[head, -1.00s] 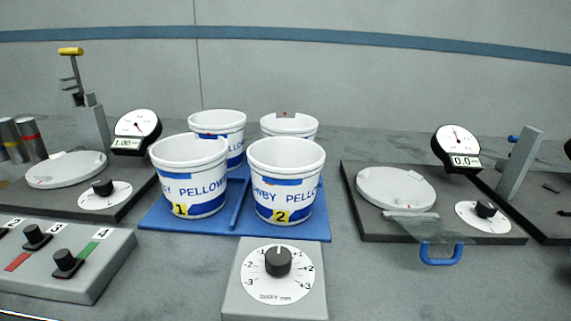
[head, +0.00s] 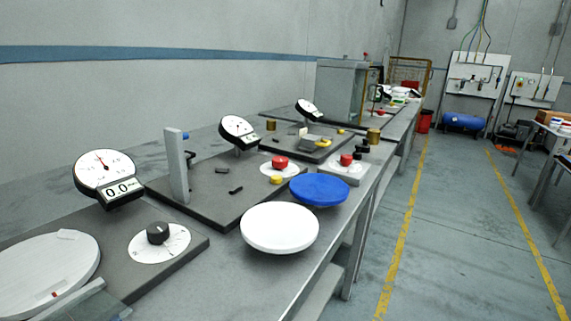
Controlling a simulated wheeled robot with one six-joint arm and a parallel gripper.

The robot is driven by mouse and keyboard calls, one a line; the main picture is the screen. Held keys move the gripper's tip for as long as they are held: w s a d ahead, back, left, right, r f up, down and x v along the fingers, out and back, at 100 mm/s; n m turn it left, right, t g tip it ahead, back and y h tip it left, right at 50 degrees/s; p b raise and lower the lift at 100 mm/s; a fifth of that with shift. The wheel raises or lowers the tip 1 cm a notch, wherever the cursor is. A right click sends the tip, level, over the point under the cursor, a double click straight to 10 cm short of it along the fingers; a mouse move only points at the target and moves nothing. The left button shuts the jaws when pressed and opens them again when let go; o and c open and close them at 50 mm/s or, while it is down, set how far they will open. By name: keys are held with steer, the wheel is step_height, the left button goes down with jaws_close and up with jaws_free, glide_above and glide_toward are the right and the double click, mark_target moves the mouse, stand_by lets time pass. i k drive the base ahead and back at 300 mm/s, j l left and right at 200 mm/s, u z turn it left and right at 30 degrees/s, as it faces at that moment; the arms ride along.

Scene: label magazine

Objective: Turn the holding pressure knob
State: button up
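Several knobs are in view, and I cannot read a label that says which is the holding pressure knob. A black knob (head: 158,233) stands on a white dial (head: 172,246) at the left, on a dark plate beside a round gauge (head: 105,178) reading 0.0. A red knob (head: 280,162) sits on another white dial (head: 293,171) further along the bench, on a second dark plate with its own gauge (head: 239,131). My gripper is not in view.
A grey upright (head: 178,167) stands between the first two gauges. A large white round plate (head: 45,272) is at lower left. Open floor with yellow lines (head: 405,235) lies right of the bench.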

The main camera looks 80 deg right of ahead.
mark_target(345, 159)
steer(key=z, duration=2.5)
